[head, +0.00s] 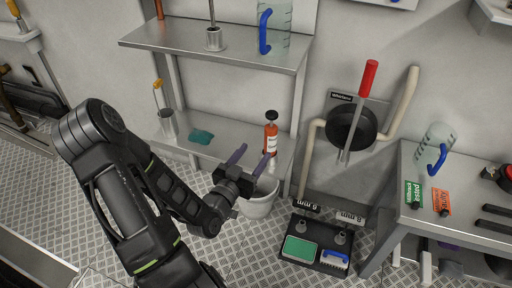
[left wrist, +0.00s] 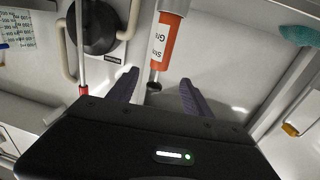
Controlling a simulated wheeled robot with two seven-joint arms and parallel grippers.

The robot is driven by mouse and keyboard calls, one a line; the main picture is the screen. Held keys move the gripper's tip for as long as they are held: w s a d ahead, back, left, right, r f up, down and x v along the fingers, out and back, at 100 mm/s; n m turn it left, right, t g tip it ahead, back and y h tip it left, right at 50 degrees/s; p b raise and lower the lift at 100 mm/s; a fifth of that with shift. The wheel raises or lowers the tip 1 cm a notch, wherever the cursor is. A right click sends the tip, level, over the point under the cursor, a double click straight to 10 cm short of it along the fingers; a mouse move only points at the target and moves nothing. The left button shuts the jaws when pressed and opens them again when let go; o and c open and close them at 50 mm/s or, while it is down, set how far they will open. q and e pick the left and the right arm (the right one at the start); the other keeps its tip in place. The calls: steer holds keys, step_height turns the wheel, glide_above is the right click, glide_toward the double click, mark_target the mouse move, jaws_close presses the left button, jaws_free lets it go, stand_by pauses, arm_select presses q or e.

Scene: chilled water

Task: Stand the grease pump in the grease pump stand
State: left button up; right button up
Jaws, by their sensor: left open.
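An orange-red cylinder (head: 271,138) with a white label and a black knob on top, which I take for the grease pump, stands upright at the right of the lower shelf. My left gripper (head: 249,160) is open and empty in front of it, its fingers pointing toward it. In the left wrist view the pump (left wrist: 163,45) appears inverted, its black end in line with the gap between the fingertips (left wrist: 158,80). A light grey part adjoins its other end. I cannot tell which thing is the grease pump stand. My right gripper is out of view.
The lower shelf (head: 222,146) also holds a teal cloth (head: 200,136) and a cup (head: 168,123) with a yellow-handled tool. A white bucket (head: 259,203) stands below. The upper shelf (head: 190,38) overhangs.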

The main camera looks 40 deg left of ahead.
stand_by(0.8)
arm_select(q)
steer(key=d+f+g+h, duration=0.7)
steer(key=d+f+g, duration=0.1)
steer(key=d+f, duration=1.1)
steer(key=s+d+f+g, duration=0.4)
steer(key=s+d, duration=0.2)
steer(key=s, duration=0.1)
steer(key=s+d+f+g, duration=0.4)
steer(key=s+d, duration=0.2)
steer(key=s, duration=0.2)
steer(key=shift+d+h, duration=0.25)
steer(key=shift+h, duration=0.05)
step_height(320, 180, up, 30)
steer(key=s+d+p, duration=0.2)
steer(key=p, duration=2.8)
steer(key=shift+r+m+g, duration=0.2)
steer(key=shift+m+g, duration=0.1)
steer(key=shift+g, duration=0.1)
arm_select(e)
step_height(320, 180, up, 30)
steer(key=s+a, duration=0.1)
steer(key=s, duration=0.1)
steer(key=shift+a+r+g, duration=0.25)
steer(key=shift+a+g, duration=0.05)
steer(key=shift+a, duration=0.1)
